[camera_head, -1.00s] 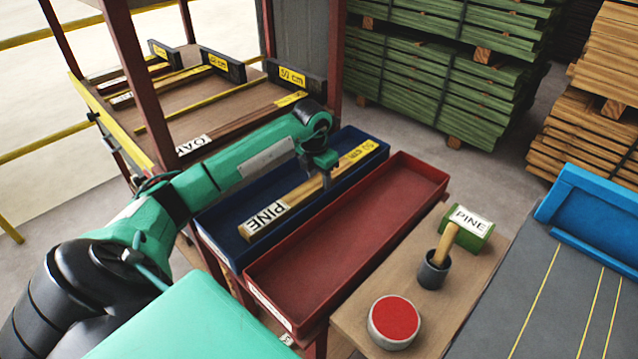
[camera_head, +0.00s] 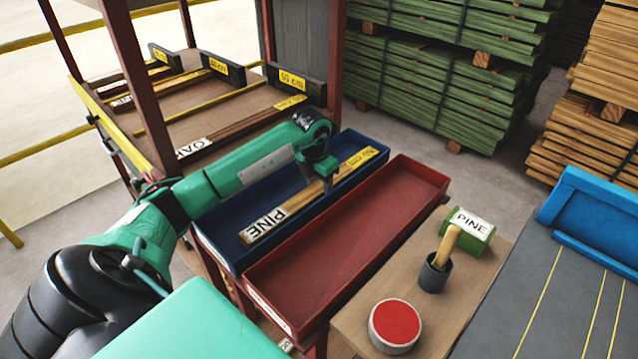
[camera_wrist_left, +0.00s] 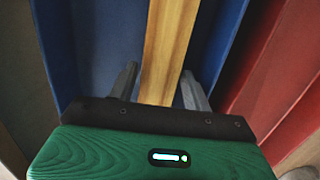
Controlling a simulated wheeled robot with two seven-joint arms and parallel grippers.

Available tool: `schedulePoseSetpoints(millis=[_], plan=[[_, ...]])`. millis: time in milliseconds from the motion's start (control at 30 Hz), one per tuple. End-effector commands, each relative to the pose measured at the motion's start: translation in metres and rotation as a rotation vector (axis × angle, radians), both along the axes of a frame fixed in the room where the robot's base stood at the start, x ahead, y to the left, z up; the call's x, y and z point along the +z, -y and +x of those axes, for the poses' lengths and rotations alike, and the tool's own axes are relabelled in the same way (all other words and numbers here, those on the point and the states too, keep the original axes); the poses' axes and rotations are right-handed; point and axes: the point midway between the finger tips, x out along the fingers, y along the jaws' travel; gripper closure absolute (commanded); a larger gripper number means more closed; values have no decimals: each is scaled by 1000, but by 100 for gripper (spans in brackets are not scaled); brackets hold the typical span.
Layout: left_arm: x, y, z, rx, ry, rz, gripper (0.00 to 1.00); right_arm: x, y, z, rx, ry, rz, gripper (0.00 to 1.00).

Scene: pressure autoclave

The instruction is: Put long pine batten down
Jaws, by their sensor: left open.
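The long pine batten (camera_head: 290,206) lies in the blue tray (camera_head: 228,252), with a white PINE label at its near end and a yellow 50 cm label at its far end. My left gripper (camera_head: 327,187) is over the middle of the batten, low in the tray. In the left wrist view the batten (camera_wrist_left: 168,50) runs between the two spread fingers (camera_wrist_left: 160,88), with a gap on each side. The left gripper is open. My right gripper is not in view.
An empty red tray (camera_head: 340,240) stands right of the blue tray. A wooden bench holds a red-topped tin (camera_head: 394,322), a dark cup (camera_head: 434,272) with a wooden handle, and a green PINE block (camera_head: 467,230).

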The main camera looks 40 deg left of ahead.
Motion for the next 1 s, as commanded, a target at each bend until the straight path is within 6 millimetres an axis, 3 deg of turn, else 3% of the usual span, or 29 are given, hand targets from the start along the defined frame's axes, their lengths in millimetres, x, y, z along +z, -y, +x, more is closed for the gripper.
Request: schedulePoseSetpoints(millis=[167, 600, 800, 1000], plan=[[15, -1, -1, -1, 3, 3, 50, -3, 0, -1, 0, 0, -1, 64], [103, -1, -12, -1, 3, 2, 50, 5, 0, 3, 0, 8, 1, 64], [120, -1, -14, 0, 1, 1, 50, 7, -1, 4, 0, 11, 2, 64], [121, -1, -14, 0, -1, 0, 50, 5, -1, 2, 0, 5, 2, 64]])
